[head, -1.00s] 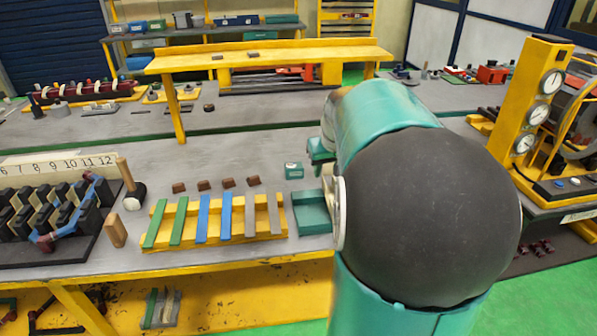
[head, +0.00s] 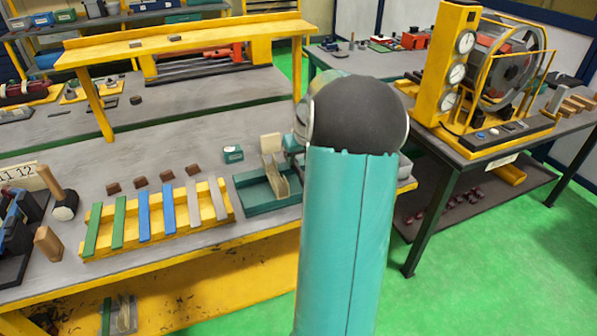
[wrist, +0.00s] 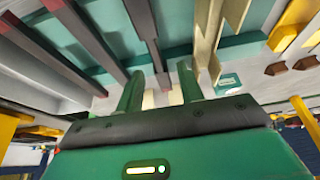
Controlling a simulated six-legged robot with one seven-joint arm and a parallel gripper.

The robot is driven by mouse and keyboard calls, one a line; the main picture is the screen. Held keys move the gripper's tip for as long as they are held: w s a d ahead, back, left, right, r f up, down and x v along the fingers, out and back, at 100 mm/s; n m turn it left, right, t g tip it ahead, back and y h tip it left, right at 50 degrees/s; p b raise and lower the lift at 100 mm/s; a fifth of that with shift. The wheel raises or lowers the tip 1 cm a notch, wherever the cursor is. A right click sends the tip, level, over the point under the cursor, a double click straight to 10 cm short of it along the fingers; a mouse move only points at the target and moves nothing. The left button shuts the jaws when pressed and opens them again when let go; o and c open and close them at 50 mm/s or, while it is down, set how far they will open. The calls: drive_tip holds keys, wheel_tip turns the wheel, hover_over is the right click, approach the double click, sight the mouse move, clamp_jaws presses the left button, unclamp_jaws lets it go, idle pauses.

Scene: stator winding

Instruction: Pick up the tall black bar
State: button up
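In the wrist view, several dark bars with reddish ends (wrist: 88,35) stand over a teal tray (wrist: 105,80). A thinner dark bar (wrist: 147,35) runs down the picture toward the gap between my fingers. Which of them is the tall black bar I cannot tell. My gripper (wrist: 159,72) is open, its two green fingers apart. I cannot tell whether the thinner bar is between the fingers or beyond them. In the head view my arm hides the gripper and the dark bars.
Cream strips (wrist: 208,35) stand right of the fingers; they also show in the teal tray (head: 258,208) in the head view. Left of it is a yellow rack (head: 180,226) with coloured strips. A small teal box (head: 233,154) and brown blocks (head: 139,182) lie behind.

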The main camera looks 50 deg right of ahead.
sight(298, 167)
drive_tip(key=x, duration=0.5)
drive_tip(key=shift+s+d, duration=0.1)
drive_tip(key=shift+s, duration=0.25)
clamp_jaws()
